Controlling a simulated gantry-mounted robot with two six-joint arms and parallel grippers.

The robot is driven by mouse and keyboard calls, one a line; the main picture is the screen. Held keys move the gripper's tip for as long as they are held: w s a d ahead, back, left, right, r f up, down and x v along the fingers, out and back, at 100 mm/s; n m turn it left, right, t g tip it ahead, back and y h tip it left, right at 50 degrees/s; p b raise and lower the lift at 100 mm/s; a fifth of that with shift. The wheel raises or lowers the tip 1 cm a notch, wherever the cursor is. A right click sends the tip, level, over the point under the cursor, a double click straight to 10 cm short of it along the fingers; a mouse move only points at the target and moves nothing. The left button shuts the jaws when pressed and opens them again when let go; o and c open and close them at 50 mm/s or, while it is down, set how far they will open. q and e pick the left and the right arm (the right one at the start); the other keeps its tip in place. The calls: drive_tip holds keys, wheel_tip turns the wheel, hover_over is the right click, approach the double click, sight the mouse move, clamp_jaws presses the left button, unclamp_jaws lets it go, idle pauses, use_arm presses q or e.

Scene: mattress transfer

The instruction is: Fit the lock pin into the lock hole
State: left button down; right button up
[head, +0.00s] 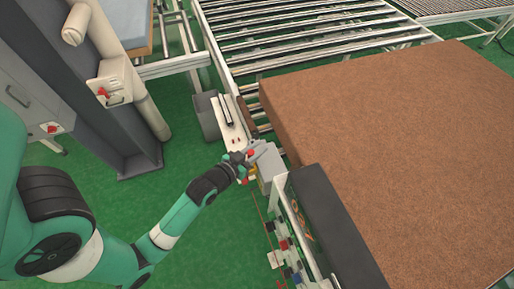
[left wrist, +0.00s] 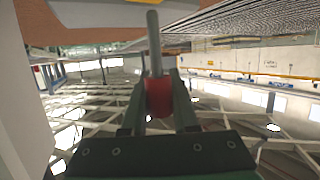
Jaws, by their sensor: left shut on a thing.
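My left gripper (head: 245,161) reaches in from the lower left, beside the near-left corner of the brown mattress. In the left wrist view its two fingers (left wrist: 158,95) are closed around the red grip of the lock pin (left wrist: 154,45). The pin's plain grey rod points away from the fingers, towards the top of that view. In the head view the pin is too small and covered to make out clearly. A light grey block (head: 269,165) stands right beside the gripper. I cannot make out the lock hole in either view. My right gripper is not in view.
The mattress (head: 400,140) lies on the right, next to a roller conveyor (head: 300,30). A black panel (head: 335,225) and coloured fittings stand along its near-left side. A dark column (head: 110,100) and grey cabinet stand left. Green floor (head: 190,245) is open in front.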

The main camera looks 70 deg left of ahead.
use_arm(q)
drive_tip(key=shift+f+b, duration=2.45)
drive_tip(key=shift+f, duration=0.75)
drive_tip(key=c, duration=0.6)
unclamp_jaws()
drive_tip(key=shift+f, duration=0.15)
drive_tip(key=v, duration=1.1)
drive_tip(key=shift+s+r+b, duration=0.25)
drive_tip(key=shift+r+b, duration=0.05)
drive_tip(key=shift+d, duration=0.1)
